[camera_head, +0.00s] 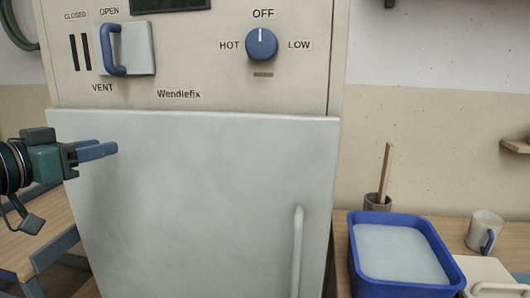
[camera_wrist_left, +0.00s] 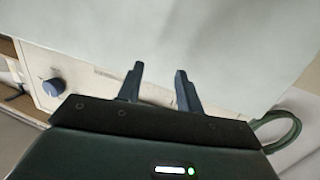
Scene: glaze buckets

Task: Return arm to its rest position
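My left gripper (camera_head: 98,152) reaches in from the left in the head view, in front of the kiln's pale door (camera_head: 200,200). In the left wrist view its two fingers (camera_wrist_left: 160,85) stand apart with nothing between them. The kiln (camera_head: 190,95) has a blue vent handle (camera_head: 113,49) on a plate at the upper left and a blue knob (camera_head: 262,44) pointing up at OFF. The knob also shows at the left of the left wrist view (camera_wrist_left: 53,87). The door looks closed, with a pale upright handle (camera_head: 298,250) at its right. My right gripper is not seen.
A blue bucket (camera_head: 352,262) of pale glaze stands on the right table, with a stick in a brown pot (camera_head: 377,202) behind it and a mug (camera_head: 484,231) to its right. A wooden table (camera_head: 30,245) is below my left arm. A green hose (camera_head: 14,25) hangs at the upper left.

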